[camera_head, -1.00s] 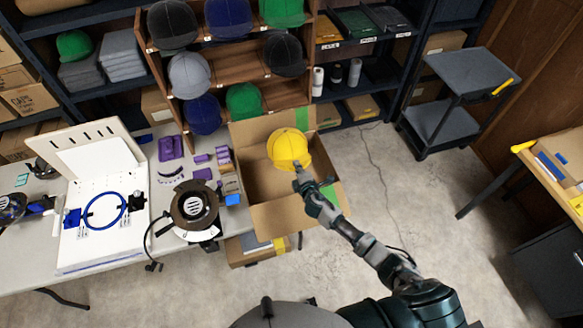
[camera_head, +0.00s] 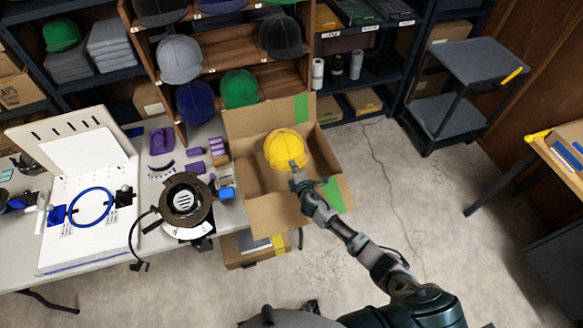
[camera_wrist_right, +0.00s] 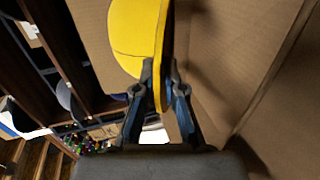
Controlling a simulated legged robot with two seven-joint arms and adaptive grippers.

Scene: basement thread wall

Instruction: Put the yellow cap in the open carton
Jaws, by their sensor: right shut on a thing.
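The yellow cap (camera_head: 285,149) is held by my right gripper (camera_head: 297,172) over the open carton (camera_head: 268,215). In the right wrist view, the two fingers of the right gripper (camera_wrist_right: 158,88) are shut on the brim of the yellow cap (camera_wrist_right: 136,32). The carton's brown cardboard walls (camera_wrist_right: 225,50) fill the right of that view. In the head view the cap overlaps the carton's opening, and I cannot tell how far below the rim it is. My left gripper does not show.
A table (camera_head: 45,266) with a white board (camera_head: 90,200) and a round dark device (camera_head: 185,202) stands left of the carton. A shelf of caps (camera_head: 215,70) is behind it. A grey cart (camera_head: 455,95) stands at the right. The floor (camera_head: 395,190) between is clear.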

